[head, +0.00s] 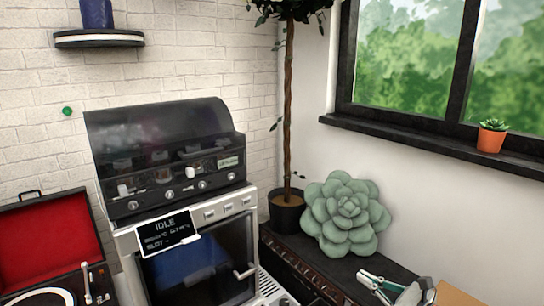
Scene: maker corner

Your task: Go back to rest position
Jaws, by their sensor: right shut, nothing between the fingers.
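My right gripper (370,280) shows at the bottom edge, right of centre, with only its end in the picture. Its fingers are shut and hold nothing. It shows in front of the dark bench top, below the big succulent; I cannot tell how far above the surface it is. My left gripper is not in view.
A dark-hooded machine (165,150) with an "IDLE" display (165,232) stands left of centre. A red-lined record player (50,240) is at the left. A green succulent (346,212) and a potted tree (287,212) stand at the back. A small potted plant (490,138) sits on the windowsill.

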